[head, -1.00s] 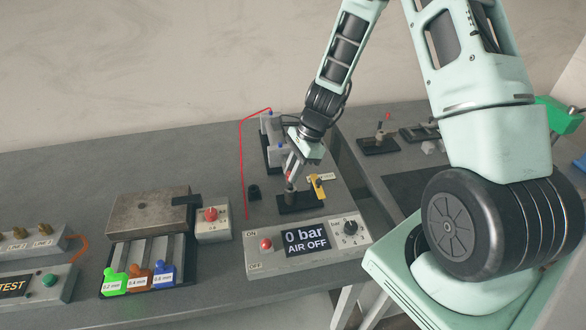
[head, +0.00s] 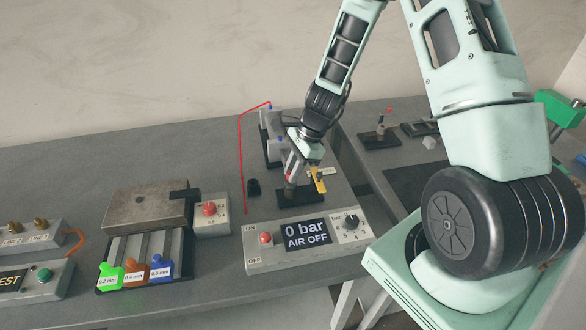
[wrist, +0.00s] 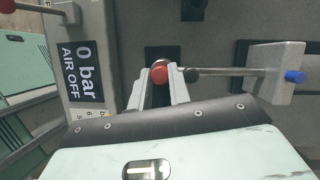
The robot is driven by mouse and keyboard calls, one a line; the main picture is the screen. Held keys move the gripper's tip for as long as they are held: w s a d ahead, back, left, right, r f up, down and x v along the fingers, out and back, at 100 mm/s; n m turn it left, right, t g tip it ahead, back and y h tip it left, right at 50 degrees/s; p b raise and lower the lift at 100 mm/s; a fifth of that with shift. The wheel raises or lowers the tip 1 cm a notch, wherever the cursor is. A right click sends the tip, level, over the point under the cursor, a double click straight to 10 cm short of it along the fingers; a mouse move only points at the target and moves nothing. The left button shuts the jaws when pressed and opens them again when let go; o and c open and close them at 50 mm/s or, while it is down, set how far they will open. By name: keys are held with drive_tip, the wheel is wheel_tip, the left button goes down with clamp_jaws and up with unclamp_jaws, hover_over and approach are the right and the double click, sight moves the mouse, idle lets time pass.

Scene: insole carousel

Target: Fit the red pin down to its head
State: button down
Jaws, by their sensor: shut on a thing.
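The red pin shows as a round red head (wrist: 160,72) between the fingertips in the wrist view; its shank is hidden. My gripper (wrist: 160,90) is shut on it. In the head view my gripper (head: 291,172) points down at a small grey fixture on a black base (head: 304,200). A yellow part (head: 318,181) stands at the fixture's right side. How deep the pin sits cannot be told, as the fingers cover the spot.
The panel reading 0 bar, AIR OFF (head: 306,236) stands in front.

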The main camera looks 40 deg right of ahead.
drive_tip(key=shift+f+b, duration=0.35)
drive_tip(key=shift+f, duration=0.2)
drive_tip(key=c, duration=1.2)
unclamp_jaws()
drive_tip(key=shift+r, duration=0.1)
drive_tip(key=shift+c, duration=0.2)
drive_tip(key=shift+w+r, duration=0.1)
drive_tip(key=shift+r, duration=0.05)
drive_tip(key=b+v, duration=0.1)
drive_tip(key=v, duration=1.6)
drive_tip(key=shift+d, duration=0.1)
